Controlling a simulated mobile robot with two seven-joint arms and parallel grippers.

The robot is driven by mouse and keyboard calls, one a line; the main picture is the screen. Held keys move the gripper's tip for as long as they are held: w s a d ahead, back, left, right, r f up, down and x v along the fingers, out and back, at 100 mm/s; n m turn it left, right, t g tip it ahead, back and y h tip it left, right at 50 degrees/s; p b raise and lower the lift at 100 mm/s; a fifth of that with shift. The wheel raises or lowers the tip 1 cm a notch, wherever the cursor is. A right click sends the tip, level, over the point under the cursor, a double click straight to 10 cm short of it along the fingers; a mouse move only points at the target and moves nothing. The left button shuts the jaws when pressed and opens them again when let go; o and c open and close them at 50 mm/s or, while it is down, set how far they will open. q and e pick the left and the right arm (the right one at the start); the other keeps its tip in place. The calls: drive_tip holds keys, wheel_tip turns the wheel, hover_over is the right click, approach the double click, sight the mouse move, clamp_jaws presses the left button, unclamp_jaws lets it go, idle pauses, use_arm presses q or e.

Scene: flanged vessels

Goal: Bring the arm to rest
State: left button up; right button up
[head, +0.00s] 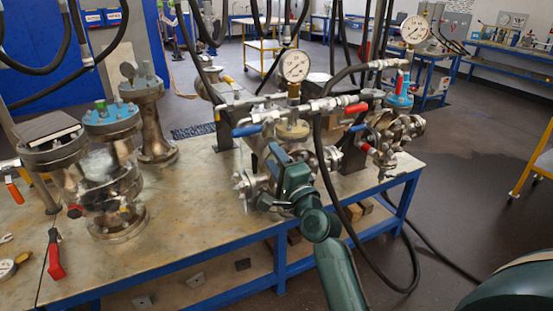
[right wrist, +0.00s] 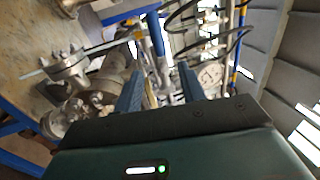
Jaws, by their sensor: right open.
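My right arm (head: 340,270) is green and reaches up from the bottom of the head view to the middle flanged vessel assembly (head: 325,155). My right gripper (head: 276,158) is in front of that assembly, just below a blue lever handle (head: 248,130). In the right wrist view the two blue fingers of the gripper (right wrist: 160,78) stand apart. Metal fittings and a blue handle (right wrist: 157,38) show beyond and between them. I see nothing held. Whether a finger touches the fittings cannot be told. My left gripper is not in view.
The workbench (head: 190,235) carries flanged vessels (head: 112,130) at left and a red-handled tool (head: 54,255). A pressure gauge (head: 295,65) rises above the middle assembly. A black hose (head: 335,190) hangs close by my right arm. Open floor (head: 470,150) lies to the right.

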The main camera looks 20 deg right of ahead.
drive_tip(key=shift+s, duration=0.25)
drive_tip(key=shift+f, duration=0.15)
drive_tip(key=s+a+f+n+g+y, duration=0.1)
drive_tip(key=s+a+f+n+g, duration=0.3)
drive_tip(key=f, duration=0.6)
drive_tip(key=s+a+f+n+g+y, duration=0.1)
drive_tip(key=s+a+f+n, duration=0.1)
drive_tip(key=s+f+n, duration=0.6)
drive_tip(key=s+a+f+n+g, duration=0.2)
drive_tip(key=s+f+n, duration=0.2)
drive_tip(key=s+f, duration=0.2)
drive_tip(key=s+a+f+n+g, duration=0.2)
drive_tip(key=s+f+n+g, duration=0.1)
drive_tip(key=s+f, duration=0.4)
drive_tip(key=s+n, duration=0.1)
drive_tip(key=s, duration=0.2)
drive_tip(key=shift+s+f+n, duration=0.15)
drive_tip(key=shift+f+n, duration=0.1)
drive_tip(key=shift+n, duration=0.05)
